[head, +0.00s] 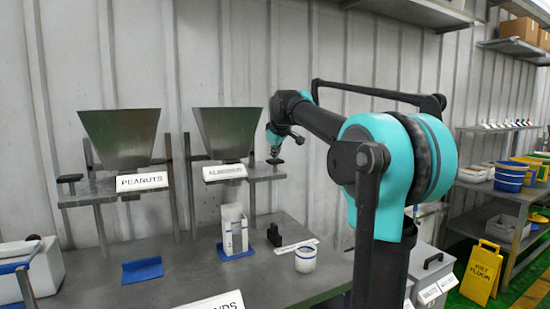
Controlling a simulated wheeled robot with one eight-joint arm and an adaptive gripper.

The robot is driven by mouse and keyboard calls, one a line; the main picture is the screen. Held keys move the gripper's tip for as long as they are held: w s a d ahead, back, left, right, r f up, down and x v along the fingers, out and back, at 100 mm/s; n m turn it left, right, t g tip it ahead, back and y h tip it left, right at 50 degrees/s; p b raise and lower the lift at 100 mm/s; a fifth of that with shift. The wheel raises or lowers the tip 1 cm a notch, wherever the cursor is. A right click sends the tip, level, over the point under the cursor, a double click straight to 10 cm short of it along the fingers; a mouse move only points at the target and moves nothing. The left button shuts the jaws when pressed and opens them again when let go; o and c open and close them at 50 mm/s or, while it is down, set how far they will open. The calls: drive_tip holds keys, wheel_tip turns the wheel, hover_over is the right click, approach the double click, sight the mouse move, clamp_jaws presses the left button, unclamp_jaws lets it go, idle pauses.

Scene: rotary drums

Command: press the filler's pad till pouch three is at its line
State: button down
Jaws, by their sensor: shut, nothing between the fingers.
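Two metal hopper fillers stand at the back wall: one labelled PEANUTS (118,138) and one at right (226,133) with a small, hard-to-read label. Each has a dark pad on its frame, the left one (70,178) in plain view. My gripper (275,152) is shut and empty, pointing down right above the right filler's pad (275,162); I cannot tell whether it touches.
An empty blue mat (142,270) lies under the left filler. A white cup with a blue band (305,259), a small dark block (274,235) and a white label strip stand right of the pouch. A partly cut-off label (215,302) is at the front. A yellow wet-floor sign (481,272) stands right.

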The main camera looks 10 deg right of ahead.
drive_tip(key=shift+f, duration=0.7)
idle(0.6)
drive_tip(key=shift+r, duration=2.1)
wheel_tip(320, 180, up, 5)
idle(0.4)
